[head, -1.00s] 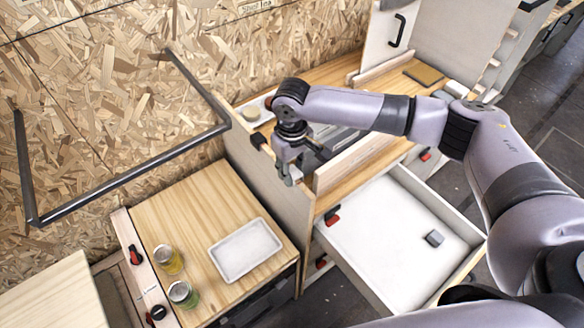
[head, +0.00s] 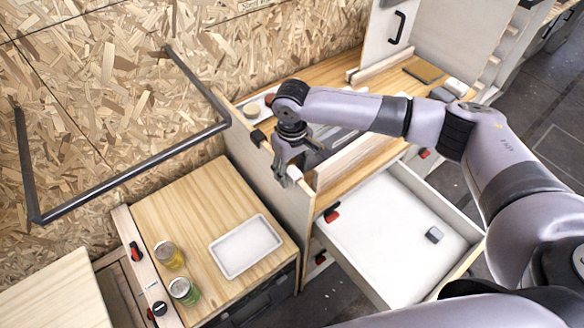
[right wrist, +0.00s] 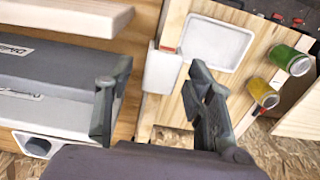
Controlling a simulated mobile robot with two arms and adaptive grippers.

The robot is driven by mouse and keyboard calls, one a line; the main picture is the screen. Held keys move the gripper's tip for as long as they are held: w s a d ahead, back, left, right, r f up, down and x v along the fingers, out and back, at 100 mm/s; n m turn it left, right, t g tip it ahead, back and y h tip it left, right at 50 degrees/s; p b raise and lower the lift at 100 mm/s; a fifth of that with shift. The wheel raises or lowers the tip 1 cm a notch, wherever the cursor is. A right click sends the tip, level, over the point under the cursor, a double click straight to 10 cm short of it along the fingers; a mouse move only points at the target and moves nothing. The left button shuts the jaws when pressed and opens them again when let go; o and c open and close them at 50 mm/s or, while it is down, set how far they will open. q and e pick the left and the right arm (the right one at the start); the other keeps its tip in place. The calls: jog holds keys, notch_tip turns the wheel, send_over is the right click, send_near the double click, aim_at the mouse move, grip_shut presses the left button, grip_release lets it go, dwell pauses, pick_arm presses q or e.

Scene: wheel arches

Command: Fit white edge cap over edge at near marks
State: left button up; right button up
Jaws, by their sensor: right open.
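The white edge cap (right wrist: 162,72) sits on the edge of the upright panel (right wrist: 170,28), beside an orange-red mark on that edge in the right wrist view. It also shows as a small white block (head: 294,173) in the head view. My right gripper (right wrist: 148,84) is open, with one finger on each side of the cap and visible gaps to it. In the head view the right gripper (head: 287,172) hangs over the panel top at the cap. How deep the cap sits on the edge cannot be told. My left gripper is out of view.
A wooden cabinet top with a white tray (head: 245,247) and two jars (head: 184,291) lies left of the panel. An open white drawer (head: 385,235) holds a small grey block. A bent dark rail (head: 130,176) runs along the chipboard wall. A grey case (right wrist: 50,85) lies right of the panel in the head view.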

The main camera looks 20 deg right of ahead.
jog(key=shift+r, duration=0.25)
notch_tip(320, 180, up, 12)
jog(key=shift+f, duration=0.2)
dwell(0.8)
